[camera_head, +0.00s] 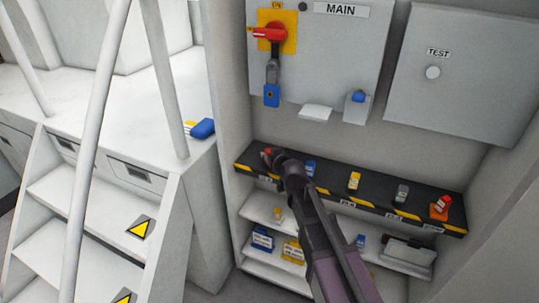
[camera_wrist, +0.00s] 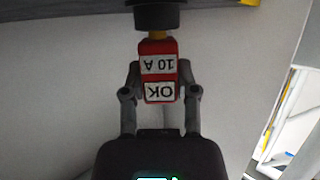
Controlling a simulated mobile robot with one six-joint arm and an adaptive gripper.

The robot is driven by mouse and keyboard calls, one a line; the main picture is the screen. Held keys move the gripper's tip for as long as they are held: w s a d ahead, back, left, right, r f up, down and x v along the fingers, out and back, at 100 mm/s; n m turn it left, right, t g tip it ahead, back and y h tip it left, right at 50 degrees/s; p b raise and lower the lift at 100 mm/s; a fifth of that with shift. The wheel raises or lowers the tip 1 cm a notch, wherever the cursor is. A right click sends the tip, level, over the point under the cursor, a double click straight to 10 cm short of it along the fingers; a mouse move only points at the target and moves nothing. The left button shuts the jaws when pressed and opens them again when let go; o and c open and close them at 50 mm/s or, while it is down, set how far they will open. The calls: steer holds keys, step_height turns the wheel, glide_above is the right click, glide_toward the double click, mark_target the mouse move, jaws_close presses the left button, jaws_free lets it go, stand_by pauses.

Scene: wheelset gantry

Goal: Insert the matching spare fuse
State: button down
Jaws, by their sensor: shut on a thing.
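A red fuse (camera_wrist: 160,62) with white labels "10 A" and "OK", upside down in the picture, is between my gripper's fingers (camera_wrist: 161,85) in the wrist view. My gripper is shut on it. The fuse's yellow end meets or nearly meets a dark round part (camera_wrist: 157,17) at the top; I cannot tell whether it is seated. In the head view my gripper (camera_head: 276,157) is at the left end of a black strip (camera_head: 333,183) with yellow-striped front edge. A bit of red (camera_head: 267,152) shows beside the fingers. Blue (camera_head: 310,168), yellow (camera_head: 354,181) and grey (camera_head: 402,193) fuse-like pieces stand along the strip.
A red piece on an orange block (camera_head: 439,209) is at the strip's right end. Shelves below hold a blue box (camera_head: 262,240), a yellow box (camera_head: 292,252) and a grey bin (camera_head: 408,252). Above are a MAIN panel (camera_head: 340,50) with red switch (camera_head: 268,34) and a TEST panel (camera_head: 460,80).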

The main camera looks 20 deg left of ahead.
steer(key=shift+f, duration=0.3)
steer(key=shift+c, duration=1.5)
jaws_free()
steer(key=shift+r, duration=0.25)
